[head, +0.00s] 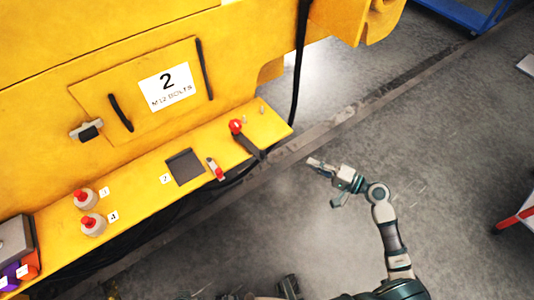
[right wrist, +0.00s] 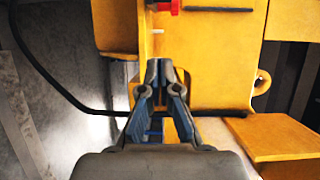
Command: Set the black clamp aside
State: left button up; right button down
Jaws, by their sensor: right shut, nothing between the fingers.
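The black clamp (head: 247,145) appears as a dark bar with a red ball knob, lying near the right end of the yellow ledge. In the right wrist view, a dark bar (right wrist: 215,9) beside a red part shows at the top edge, partly cut off. My right gripper (head: 316,163) is off the ledge, to the right of the clamp and apart from it, over the grey floor. In the right wrist view its fingertips (right wrist: 160,70) are together and hold nothing. My left gripper does not show.
The yellow ledge (head: 140,197) also carries a dark square pad (head: 185,167), a small red-and-white item (head: 215,170), two red-topped bottles (head: 93,224) and bins at the far left. A black cable (head: 299,60) hangs near the ledge's right end. Open floor lies right.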

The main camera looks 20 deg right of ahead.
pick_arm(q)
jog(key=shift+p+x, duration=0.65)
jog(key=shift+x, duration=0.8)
pick_arm(e)
jog(key=w+a, duration=0.6)
jog(key=a, duration=0.5)
jog(key=shift+w+r, duration=0.3)
jog(key=shift+w, duration=0.1)
